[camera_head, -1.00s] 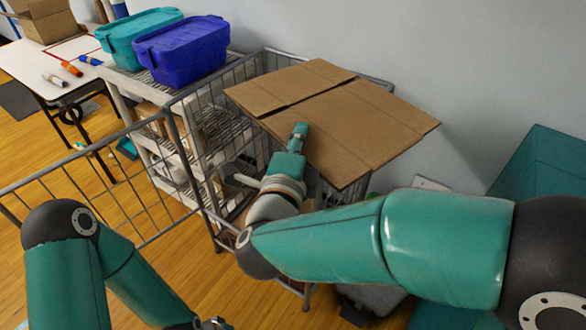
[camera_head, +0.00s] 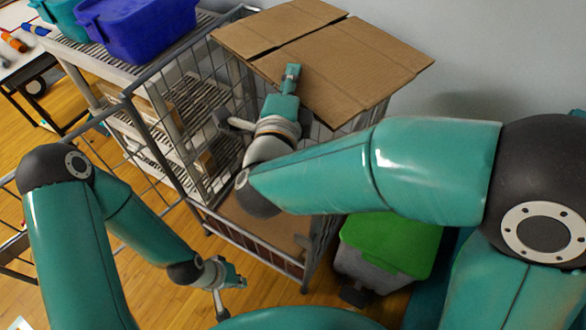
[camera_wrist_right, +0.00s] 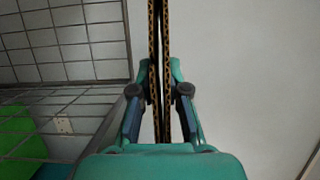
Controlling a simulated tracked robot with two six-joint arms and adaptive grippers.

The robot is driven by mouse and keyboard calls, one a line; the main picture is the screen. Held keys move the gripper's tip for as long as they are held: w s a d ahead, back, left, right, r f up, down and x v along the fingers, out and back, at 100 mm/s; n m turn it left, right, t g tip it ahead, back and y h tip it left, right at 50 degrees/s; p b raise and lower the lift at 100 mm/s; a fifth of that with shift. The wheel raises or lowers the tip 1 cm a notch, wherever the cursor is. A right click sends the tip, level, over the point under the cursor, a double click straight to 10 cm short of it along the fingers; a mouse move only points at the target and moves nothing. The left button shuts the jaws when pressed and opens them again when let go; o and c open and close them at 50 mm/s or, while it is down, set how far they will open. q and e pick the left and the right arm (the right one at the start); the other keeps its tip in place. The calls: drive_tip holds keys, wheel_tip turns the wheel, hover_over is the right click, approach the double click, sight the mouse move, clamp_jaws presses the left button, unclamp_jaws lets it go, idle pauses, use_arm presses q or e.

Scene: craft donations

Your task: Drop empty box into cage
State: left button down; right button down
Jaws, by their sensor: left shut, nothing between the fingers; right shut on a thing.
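The empty box (camera_head: 345,62) is a flattened brown cardboard sheet with a seam, tilted above the far side of the wire cage (camera_head: 156,140). It hides part of the cage's rim and sticks out past it to the right; I cannot tell whether it touches the rim. My right gripper (camera_head: 291,72) is shut on the box's near edge. The right wrist view shows its fingers (camera_wrist_right: 160,85) pinching the corrugated cardboard edges. My left gripper (camera_head: 236,282) is shut and empty, low in front of the cage.
A wire shelf rack (camera_head: 105,70) stands left of the cage, with a blue bin (camera_head: 140,28) and a teal bin (camera_head: 58,12) on top. A grey bin with a green lid (camera_head: 392,242) stands right of the cage. A white wall is behind. Wooden floor shows at front left.

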drive_tip(key=f+b, duration=0.1)
drive_tip(key=f, duration=0.2)
drive_tip(key=shift+a+f+b, duration=0.2)
drive_tip(key=shift+f+b, duration=0.15)
drive_tip(key=c, duration=1.1)
unclamp_jaws()
wheel_tip(320, 180, up, 10)
drive_tip(key=shift+f, duration=0.1)
